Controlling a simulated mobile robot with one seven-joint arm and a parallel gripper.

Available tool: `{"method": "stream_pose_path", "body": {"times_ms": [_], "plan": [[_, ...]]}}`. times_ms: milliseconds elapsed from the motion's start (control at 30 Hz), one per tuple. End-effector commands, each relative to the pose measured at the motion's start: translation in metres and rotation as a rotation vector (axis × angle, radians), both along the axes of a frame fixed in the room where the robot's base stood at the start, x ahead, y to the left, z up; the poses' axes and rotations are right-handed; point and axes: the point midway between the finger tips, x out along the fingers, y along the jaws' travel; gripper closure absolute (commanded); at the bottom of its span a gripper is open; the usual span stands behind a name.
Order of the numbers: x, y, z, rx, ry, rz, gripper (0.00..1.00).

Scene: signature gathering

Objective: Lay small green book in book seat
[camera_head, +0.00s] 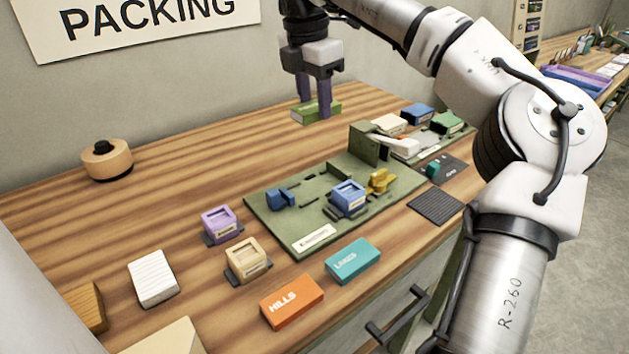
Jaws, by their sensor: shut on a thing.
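The small green book (312,113) is between the two purple fingers of my gripper (314,104), which is shut on it. It is near the back edge of the wooden table, behind the green board. I cannot tell whether the book touches the table or is just above it. The green board (272,222) lies flat in the middle of the table, with slots and an upright green plate (370,144) at its back right. No label reading book seat can be made out, so I cannot tell which place is the seat.
On the board sit a blue block (348,198) and a yellow piece (380,182). An orange HILLS book (291,301) and a teal book (353,261) lie in front. A purple block (219,223) and a tan block (247,260) stand left. The table's back left is mostly clear.

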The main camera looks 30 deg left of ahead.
Motion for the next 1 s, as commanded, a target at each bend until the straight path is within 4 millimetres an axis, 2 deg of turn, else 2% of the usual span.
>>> {"method": "stream_pose_path", "body": {"times_ms": [33, 200, 400, 667, 900, 1000], "plan": [[0.0, -0.001, -0.016, -0.003, 0.005, 0.001, 0.82], [0.0, -0.001, -0.061, -0.002, 0.005, 0.001, 0.82], [-0.001, -0.001, -0.104, 0.0, 0.004, 0.002, 0.82], [0.0, -0.001, -0.125, 0.001, 0.002, -0.001, 0.82], [0.0, -0.001, -0.158, 0.0, 0.003, 0.0, 0.82], [0.0, -0.001, -0.162, 0.0, 0.001, 0.0, 0.82]]}}
